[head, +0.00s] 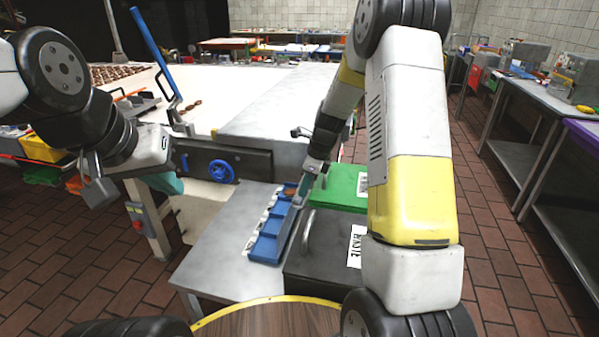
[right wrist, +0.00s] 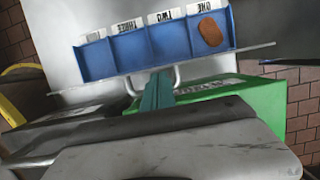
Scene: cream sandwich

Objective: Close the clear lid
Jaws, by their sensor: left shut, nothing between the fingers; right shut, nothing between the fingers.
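I cannot make out a clear lid for certain in either view. A blue tray (head: 267,240) with several compartments lies on the steel side table. In the right wrist view the tray (right wrist: 112,65) has cards reading ONE, TWO and THREE, and a brown round piece (right wrist: 210,32) sits in the compartment by ONE. My right gripper (head: 300,195) is shut and empty, beside the tray's right edge. Its teal fingers (right wrist: 158,92) show in the right wrist view, pointing toward the tray. My left gripper (head: 98,188) is shut and empty, away to the left.
A green box (head: 343,186) and a black box (head: 325,258) with a handle stand right of the steel table (head: 212,258). A large machine with a blue handwheel (head: 221,171) stands behind. My right arm hides part of the right side. Brick floor is open further right.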

